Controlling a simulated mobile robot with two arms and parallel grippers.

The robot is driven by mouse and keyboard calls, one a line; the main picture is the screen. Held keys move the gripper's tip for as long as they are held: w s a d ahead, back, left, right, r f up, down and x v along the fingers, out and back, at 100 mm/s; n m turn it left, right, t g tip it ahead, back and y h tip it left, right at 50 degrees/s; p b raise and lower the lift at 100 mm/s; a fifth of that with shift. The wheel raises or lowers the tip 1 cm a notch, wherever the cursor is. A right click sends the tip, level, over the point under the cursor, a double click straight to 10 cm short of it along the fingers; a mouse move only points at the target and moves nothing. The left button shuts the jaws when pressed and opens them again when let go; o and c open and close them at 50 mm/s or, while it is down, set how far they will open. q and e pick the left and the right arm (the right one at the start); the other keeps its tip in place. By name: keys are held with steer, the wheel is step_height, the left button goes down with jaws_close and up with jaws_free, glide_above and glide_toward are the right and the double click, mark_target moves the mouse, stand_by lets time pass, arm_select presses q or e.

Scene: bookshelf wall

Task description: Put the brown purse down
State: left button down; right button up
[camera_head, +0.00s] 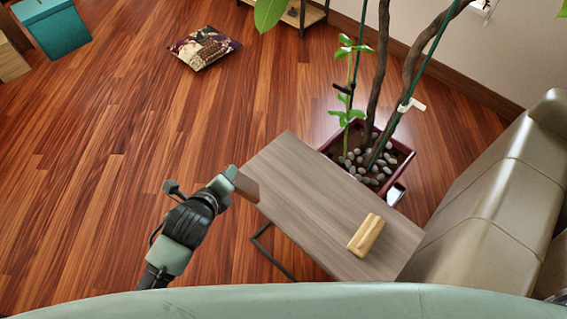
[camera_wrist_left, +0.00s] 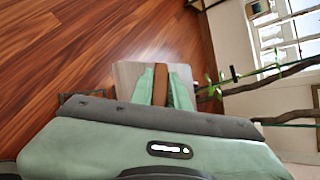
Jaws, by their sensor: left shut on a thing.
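The brown purse (camera_head: 246,186) is a small flat brown thing at the tip of my left gripper (camera_head: 233,178). My left gripper is shut on it and holds it at the left edge of the grey-brown side table (camera_head: 308,188) in the head view. In the left wrist view, the purse (camera_wrist_left: 160,85) stands between the two green fingers (camera_wrist_left: 161,88), with the table top (camera_wrist_left: 128,74) behind it. I cannot tell whether the purse touches the table. My right gripper is in neither view.
A tan, bread-like object (camera_head: 366,235) lies on the table's near right part. A potted plant (camera_head: 400,160) stands behind the table and a sofa (camera_head: 490,220) to its right. A patterned cushion (camera_head: 204,47) and a teal box (camera_head: 53,28) are far off. The table's middle is clear.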

arm_select(q)
steer(key=w+d+r+n+h+p, duration=0.1)
steer(key=w+d+n+h+p, duration=0.15)
steer(key=w+d+n, duration=0.55)
steer(key=f+b, duration=0.2)
steer(key=b, duration=0.1)
steer(key=w+d+f+m+b, duration=0.1)
steer(key=f+b, duration=0.2)
steer(key=w+f+m+b, duration=0.1)
steer(key=f+b, duration=0.1)
steer(key=b, duration=0.1)
steer(key=shift+d+f, duration=0.35)
steer(key=shift+d, duration=0.05)
steer(key=shift+f+b, duration=0.55)
steer(key=shift+f, duration=0.55)
steer(key=c, duration=1.5)
jaws_free()
